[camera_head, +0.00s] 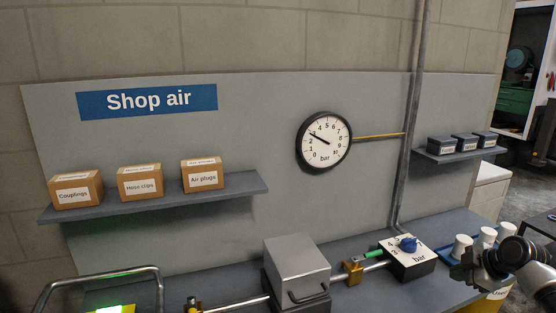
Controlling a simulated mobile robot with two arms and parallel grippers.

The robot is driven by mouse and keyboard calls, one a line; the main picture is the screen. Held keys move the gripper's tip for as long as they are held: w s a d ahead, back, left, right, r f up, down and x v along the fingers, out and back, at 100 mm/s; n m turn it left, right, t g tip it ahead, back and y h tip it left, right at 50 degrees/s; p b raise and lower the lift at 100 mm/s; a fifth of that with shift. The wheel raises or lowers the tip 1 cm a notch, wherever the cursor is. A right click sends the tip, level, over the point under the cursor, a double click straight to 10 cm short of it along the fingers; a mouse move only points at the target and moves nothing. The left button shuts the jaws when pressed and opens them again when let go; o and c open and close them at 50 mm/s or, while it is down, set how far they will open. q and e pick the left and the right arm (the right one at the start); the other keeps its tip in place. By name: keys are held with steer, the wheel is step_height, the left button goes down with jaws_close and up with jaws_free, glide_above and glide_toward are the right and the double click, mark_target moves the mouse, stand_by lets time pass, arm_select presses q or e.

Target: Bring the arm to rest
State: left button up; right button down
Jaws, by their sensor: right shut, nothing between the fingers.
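My right arm comes in at the lower right, and its dark gripper (461,273) is shut and empty. It hangs over the right part of the grey bench, just in front of the white cylinders and to the right of the regulator box (410,262). The box has a blue knob (408,244) on a white dial face marked "bar". The gripper appears apart from the knob. Its fingertips are small and dark, so their detail is hard to see. My left gripper is not in view.
Several white cylinders (462,246) stand close behind the right gripper. A grey metal box (297,266) sits mid-bench, joined by a pipe to a brass fitting (353,271). A pressure gauge (324,143) hangs on the panel. Shelves hold labelled cartons (139,182) and dark bins (465,142).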

steer(key=s+a+f+m+g+h, duration=0.1)
steer(key=s+f+m, duration=0.3)
steer(key=f, duration=0.8)
steer(key=s+a+f+m+g+h, duration=0.15)
steer(key=s+f, duration=0.45)
steer(key=f, duration=0.6)
steer(key=s+a+f+m+h, duration=0.1)
steer(key=s+a+f+m, duration=0.3)
steer(key=f, duration=0.8)
steer(key=s+a+f+m+g, duration=0.1)
steer(key=s+a+f, duration=0.2)
steer(key=s+f, duration=0.6)
steer(key=s+a+f+g, duration=0.15)
steer(key=s+f, duration=0.35)
steer(key=s, duration=0.7)
steer(key=s+a+f, duration=0.1)
steer(key=s+a, duration=0.2)
steer(key=s, duration=0.3)
steer(key=s+a+f+m, duration=0.1)
steer(key=s+a+f, duration=0.1)
steer(key=s, duration=0.5)
steer(key=s+a+f+g, duration=0.1)
steer(key=s+a+f, duration=0.1)
steer(key=s+a, duration=0.2)
steer(key=s, duration=0.3)
steer(key=shift+a+f+m, duration=0.15)
steer(key=shift+a+m, duration=0.2)
steer(key=shift+a, duration=0.05)
